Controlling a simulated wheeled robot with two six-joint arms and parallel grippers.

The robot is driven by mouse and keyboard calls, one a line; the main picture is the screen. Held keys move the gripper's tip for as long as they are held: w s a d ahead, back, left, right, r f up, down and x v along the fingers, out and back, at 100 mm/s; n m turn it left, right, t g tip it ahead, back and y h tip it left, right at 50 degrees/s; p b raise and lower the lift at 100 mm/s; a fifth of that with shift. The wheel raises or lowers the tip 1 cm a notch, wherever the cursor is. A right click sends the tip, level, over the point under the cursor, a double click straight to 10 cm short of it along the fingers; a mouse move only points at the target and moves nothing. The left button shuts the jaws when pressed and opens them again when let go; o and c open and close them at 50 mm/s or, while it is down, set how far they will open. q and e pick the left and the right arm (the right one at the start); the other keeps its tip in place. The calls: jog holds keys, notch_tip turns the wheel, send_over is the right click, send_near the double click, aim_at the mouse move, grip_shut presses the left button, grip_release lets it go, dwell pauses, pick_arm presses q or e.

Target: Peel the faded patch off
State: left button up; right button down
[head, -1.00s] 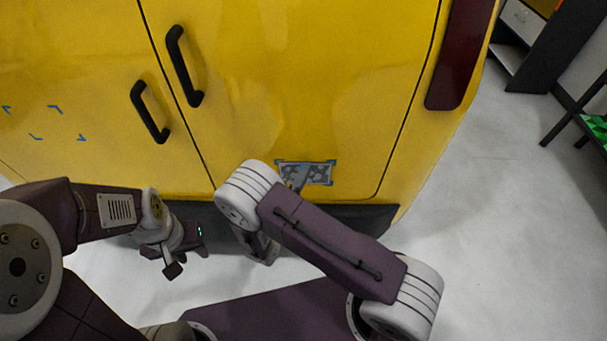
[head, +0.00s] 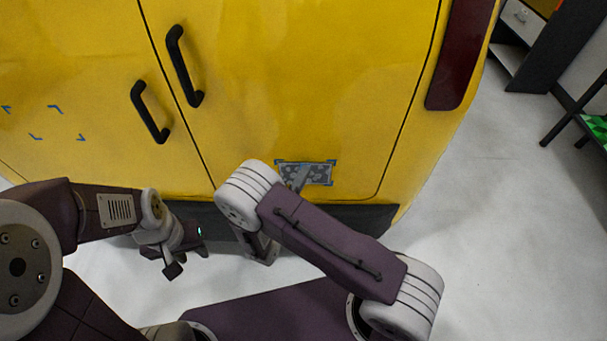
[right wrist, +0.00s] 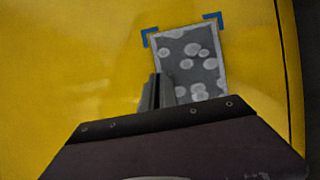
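The faded patch (head: 319,174) is a grey rectangle with pale round blotches, low on the yellow right-hand door, with blue corner marks around it. It lies flat where it shows in the right wrist view (right wrist: 198,60); its lower part is hidden behind my gripper. My right gripper (right wrist: 160,88) has its narrow fingers close together at the patch's left edge; I cannot tell whether they pinch that edge. In the head view my right arm partly covers the patch's left end. My left gripper (head: 187,258) hangs low before the dark bumper, away from the patch; its opening is unclear.
The yellow doors (head: 290,70) carry two black handles (head: 185,66). Blue corner marks (head: 45,121) frame a bare area on the left door. A dark red lamp (head: 460,55) is at the right edge. Pale floor (head: 500,230) is clear at right; dark furniture stands beyond.

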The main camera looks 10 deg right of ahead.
jog(key=shift+s+a, duration=0.2)
jog(key=shift+s, duration=0.4)
dwell(0.6)
jog(key=s+a, duration=0.1)
jog(key=s, duration=0.5)
jog(key=shift+s+a, duration=0.35)
jog(key=shift+a, duration=0.05)
dwell(0.4)
